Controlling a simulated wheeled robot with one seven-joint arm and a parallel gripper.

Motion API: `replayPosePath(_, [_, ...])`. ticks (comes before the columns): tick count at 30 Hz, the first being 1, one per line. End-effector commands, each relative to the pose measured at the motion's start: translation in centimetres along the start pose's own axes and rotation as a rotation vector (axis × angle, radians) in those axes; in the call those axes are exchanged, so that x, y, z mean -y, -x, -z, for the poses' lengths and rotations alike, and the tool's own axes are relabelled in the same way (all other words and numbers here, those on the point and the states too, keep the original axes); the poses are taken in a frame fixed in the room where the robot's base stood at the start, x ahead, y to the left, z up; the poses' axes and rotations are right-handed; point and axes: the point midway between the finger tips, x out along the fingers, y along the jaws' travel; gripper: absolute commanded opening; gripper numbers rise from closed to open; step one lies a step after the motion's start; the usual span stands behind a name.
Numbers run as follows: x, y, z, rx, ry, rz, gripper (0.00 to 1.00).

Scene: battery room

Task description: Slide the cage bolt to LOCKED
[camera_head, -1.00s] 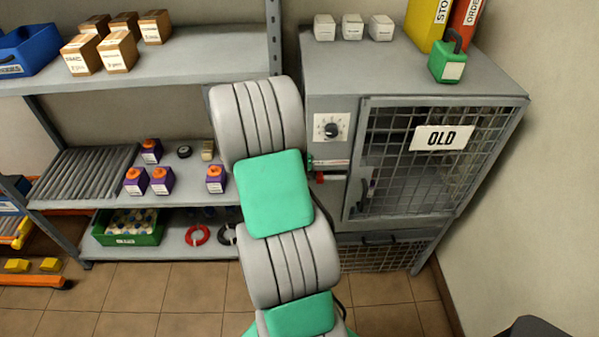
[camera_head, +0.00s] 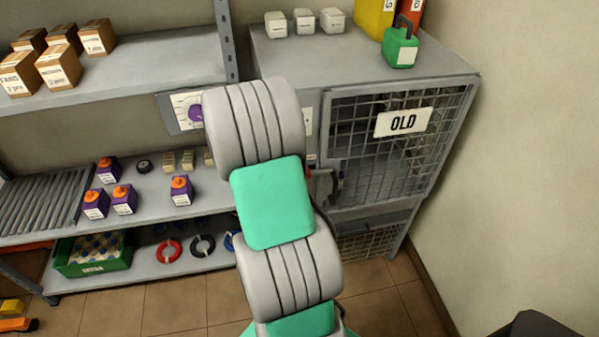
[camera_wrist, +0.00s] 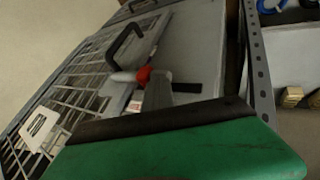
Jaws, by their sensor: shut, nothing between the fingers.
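The grey cage cabinet (camera_head: 464,125) has a mesh door with an OLD sign (camera_head: 403,122) and appears closed. The cage bolt's red knob (camera_wrist: 143,74) shows in the wrist view, beside the black door handle (camera_wrist: 126,42). A speck of red shows at the arm's edge in the head view (camera_head: 309,173). My gripper (camera_wrist: 158,90) is shut and empty, its grey fingers close beside the red knob; contact cannot be told. In the head view my gripper (camera_head: 322,185) is partly hidden behind my arm. The bolt's position and lettering cannot be read.
A shelf rack (camera_head: 130,60) with boxes stands left of the cabinet. A purple-knobbed dial panel (camera_head: 180,112) shows beside my arm. A green can (camera_head: 400,48) and several white blocks (camera_head: 304,21) sit on the cabinet. The right wall is close to the cabinet.

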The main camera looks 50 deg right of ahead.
Motion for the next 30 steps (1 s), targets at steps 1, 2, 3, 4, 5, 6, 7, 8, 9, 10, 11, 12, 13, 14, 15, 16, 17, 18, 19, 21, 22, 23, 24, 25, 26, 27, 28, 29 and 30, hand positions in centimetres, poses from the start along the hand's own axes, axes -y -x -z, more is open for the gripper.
replayPosePath(1, [-0.3,-0.1,0.0,0.000,-0.004,-0.006,0.00])
replayPosePath(2, [-0.4,-0.1,0.1,0.000,-0.005,-0.006,0.00])
replayPosePath(3, [-0.4,-0.1,0.0,0.000,-0.006,-0.007,0.00])
replayPosePath(4, [-0.4,-0.1,0.0,0.000,-0.006,-0.007,0.00])
replayPosePath(5, [-0.3,0.0,0.0,0.000,-0.007,-0.007,0.00])
replayPosePath(6, [-0.2,0.1,0.0,0.000,-0.006,-0.007,0.00])
replayPosePath(7, [0.0,0.1,0.0,0.000,-0.006,-0.007,0.00])
replayPosePath(8, [0.2,0.3,-0.1,0.000,-0.006,-0.007,0.00])
replayPosePath(9, [0.6,0.5,-0.2,0.000,-0.006,-0.007,0.00])
replayPosePath(10, [1.1,0.8,-0.3,0.000,-0.006,-0.007,0.00])
replayPosePath(11, [1.5,1.0,-0.4,0.001,-0.006,-0.006,0.00])
replayPosePath(12, [2.1,1.4,-0.5,0.002,-0.006,-0.005,0.00])
replayPosePath(13, [2.5,1.7,-0.6,0.003,-0.008,-0.006,0.00])
replayPosePath(14, [2.4,2.5,-0.5,-0.001,-0.012,-0.007,0.00])
replayPosePath(15, [2.3,3.5,-0.4,-0.001,-0.015,-0.007,0.00])
replayPosePath(16, [2.3,4.3,-0.5,0.000,-0.015,-0.006,0.00])
replayPosePath(17, [2.4,5.0,-0.5,-0.001,-0.013,-0.005,0.00])
replayPosePath(18, [2.5,6.1,-0.5,-0.001,-0.011,-0.005,0.00])
replayPosePath(19, [2.7,6.9,-0.5,-0.003,-0.008,-0.002,0.00])
replayPosePath(21, [2.9,8.6,-0.5,-0.003,-0.004,-0.001,0.00])
replayPosePath(22, [2.9,9.2,-0.5,-0.003,-0.003,-0.001,0.00])
replayPosePath(23, [2.9,9.7,-0.6,-0.003,-0.003,0.000,0.00])
replayPosePath(24, [2.9,10.3,-0.5,-0.003,-0.003,-0.001,0.00])
replayPosePath(25, [2.9,10.7,-0.5,-0.002,-0.003,-0.002,0.00])
replayPosePath(26, [2.9,11.1,-0.6,-0.001,-0.004,-0.001,0.00])
replayPosePath(27, [2.8,11.4,-0.6,0.000,-0.004,-0.002,0.00])
replayPosePath(28, [2.8,11.6,-0.6,0.000,-0.004,-0.003,0.00])
replayPosePath(29, [2.8,11.7,-0.6,0.001,-0.005,-0.003,0.00])
replayPosePath(30, [2.7,11.8,-0.6,0.002,-0.005,-0.004,0.00])
